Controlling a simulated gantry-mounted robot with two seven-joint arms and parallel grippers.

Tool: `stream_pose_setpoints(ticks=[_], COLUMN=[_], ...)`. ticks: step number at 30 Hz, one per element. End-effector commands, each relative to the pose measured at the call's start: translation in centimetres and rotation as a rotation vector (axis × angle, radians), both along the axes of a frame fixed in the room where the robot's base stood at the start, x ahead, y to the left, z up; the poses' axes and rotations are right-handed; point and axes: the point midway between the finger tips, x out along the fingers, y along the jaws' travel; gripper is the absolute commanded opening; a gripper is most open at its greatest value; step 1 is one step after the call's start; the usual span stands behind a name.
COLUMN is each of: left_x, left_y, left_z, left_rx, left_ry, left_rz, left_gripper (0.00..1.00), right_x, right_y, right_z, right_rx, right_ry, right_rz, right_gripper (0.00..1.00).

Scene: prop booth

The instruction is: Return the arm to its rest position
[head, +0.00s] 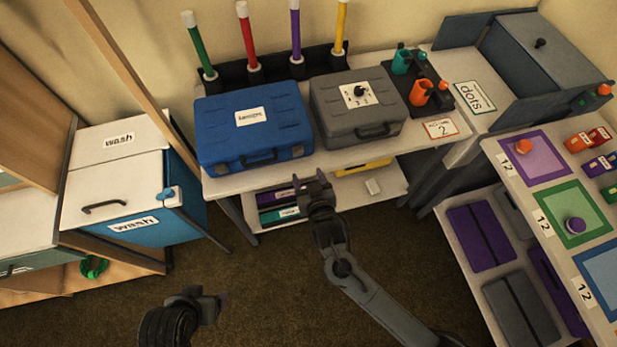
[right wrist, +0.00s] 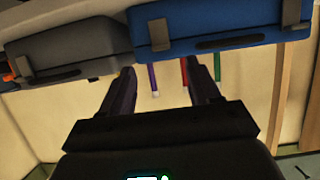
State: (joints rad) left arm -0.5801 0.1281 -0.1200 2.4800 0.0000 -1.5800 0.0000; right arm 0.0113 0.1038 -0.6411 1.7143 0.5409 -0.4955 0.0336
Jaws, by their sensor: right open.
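My right arm reaches in from the lower right of the head view. Its gripper (head: 318,188) hangs in front of the table's lower shelf, below the blue case. In the right wrist view its two fingers (right wrist: 159,68) stand apart with nothing between them. My left gripper (head: 205,303) is low in the head view, over the dark floor and apart from any object. Its fingers are dark and small, and I cannot tell whether they are open.
A blue case (head: 222,131) and a grey case (head: 335,117) lie on the white table (head: 402,152). A wash bin (head: 95,188) stands left. A table with coloured mats (head: 524,166) stands right. Carpet (head: 270,290) between is clear.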

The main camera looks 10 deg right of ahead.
Motion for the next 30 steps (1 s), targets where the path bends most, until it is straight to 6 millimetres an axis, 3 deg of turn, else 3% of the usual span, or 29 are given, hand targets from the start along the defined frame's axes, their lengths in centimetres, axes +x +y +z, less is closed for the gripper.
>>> stream_pose_setpoints(ticks=[9, 14, 17, 22, 27, 30], left_x=[0.0, 0.0, 0.0, 0.0, 0.0, 0.0], left_y=[-0.1, -0.3, -0.3, -0.3, -0.2, -0.2], left_z=[0.0, 0.0, 0.1, 0.1, 0.0, 0.0], left_rx=[-0.005, -0.011, -0.014, -0.014, -0.01, -0.008], left_ry=[0.0, 0.0, 0.0, 0.0, -0.001, 0.0], left_rz=[0.004, 0.008, 0.009, 0.009, 0.007, 0.005], left_gripper=[0.76, 0.76, 0.76, 0.76, 0.76, 0.76], right_x=[-0.2, -2.5, -5.3, -11.6, -18.4, -21.1], right_y=[0.0, -0.3, -2.2, -7.3, -12.2, -13.8], right_z=[-0.4, -3.2, -5.8, -6.6, -4.1, -1.9], right_rx=[-0.001, -0.002, 0.011, 0.064, 0.033, -0.014], right_ry=[0.007, 0.063, 0.123, 0.278, 0.519, 0.621], right_rz=[0.0, -0.006, -0.043, -0.088, -0.057, -0.027], right_gripper=[0.62, 0.62, 0.62, 0.62, 0.62, 0.62])
